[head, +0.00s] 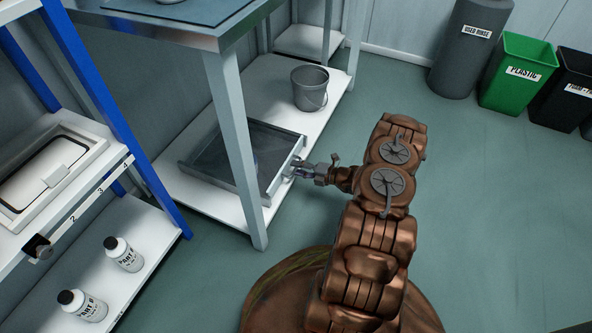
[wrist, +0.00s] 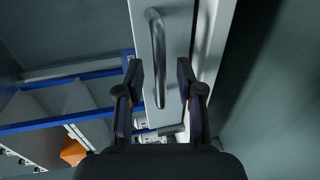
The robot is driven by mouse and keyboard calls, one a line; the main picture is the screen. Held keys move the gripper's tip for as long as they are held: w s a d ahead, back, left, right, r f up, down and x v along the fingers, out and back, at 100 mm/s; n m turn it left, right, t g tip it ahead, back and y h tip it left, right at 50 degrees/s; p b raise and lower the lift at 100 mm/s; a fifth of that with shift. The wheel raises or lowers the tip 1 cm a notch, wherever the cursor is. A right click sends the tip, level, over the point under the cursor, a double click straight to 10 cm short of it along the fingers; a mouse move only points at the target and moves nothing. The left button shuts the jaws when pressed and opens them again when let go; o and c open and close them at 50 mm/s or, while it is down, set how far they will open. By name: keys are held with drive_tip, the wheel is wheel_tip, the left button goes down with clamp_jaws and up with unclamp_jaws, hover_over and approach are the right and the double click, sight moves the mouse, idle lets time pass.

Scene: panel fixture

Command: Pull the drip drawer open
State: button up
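The drip drawer (head: 283,165) is a shallow grey tray unit on the white lower shelf under the metal table, with its front facing my arm. A table leg hides part of it. In the wrist view its front panel (wrist: 178,30) is pale, with a grey bar handle (wrist: 156,45) on it. My gripper (head: 299,168) is at the drawer front. In the wrist view its two dark fingers (wrist: 160,68) are apart, one on each side of the handle in the picture, with gaps showing. I cannot tell how deep the handle sits between them.
A table leg (head: 236,150) stands close to the left of my gripper. A grey bucket (head: 310,88) stands behind the drawer on the lower shelf (head: 185,185). A blue-posted rack (head: 130,130) is at the left. The floor (head: 480,190) right of my arm is clear.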

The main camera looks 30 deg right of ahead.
drive_tip(key=shift+w+a+f, duration=0.1)
drive_tip(key=shift+w+a, duration=0.2)
drive_tip(key=shift+w, duration=0.2)
clamp_jaws()
idle(0.4)
